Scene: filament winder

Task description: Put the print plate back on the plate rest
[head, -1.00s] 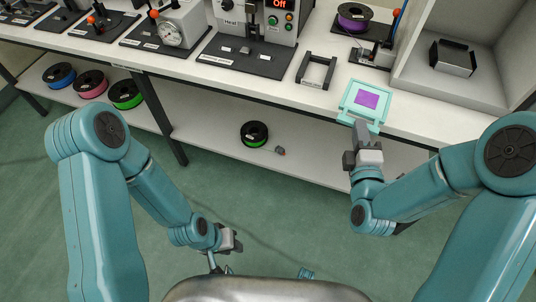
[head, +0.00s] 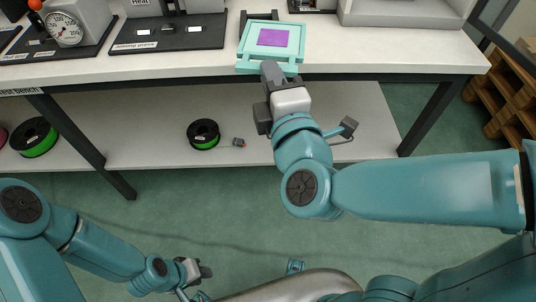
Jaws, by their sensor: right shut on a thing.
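The print plate (head: 296,53) is a light turquoise frame with a flat purple square on it. My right gripper (head: 271,72) is shut on the plate's near edge and holds it at the front edge of the bench. The plate rest (head: 261,15) is a dark frame on the bench; its far bar shows just behind the plate, and the plate hides most of the rest. I cannot tell whether the plate touches it. My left gripper (head: 203,272) is low over the floor at the bottom, away from the bench; its jaws are too small to read.
The white bench (head: 390,52) carries a machine on a dark base (head: 167,33) to the left and a pale open box (head: 405,12) to the right. A green spool (head: 203,134) lies on the lower shelf (head: 150,150). Wooden pallets (head: 505,90) stand at right.

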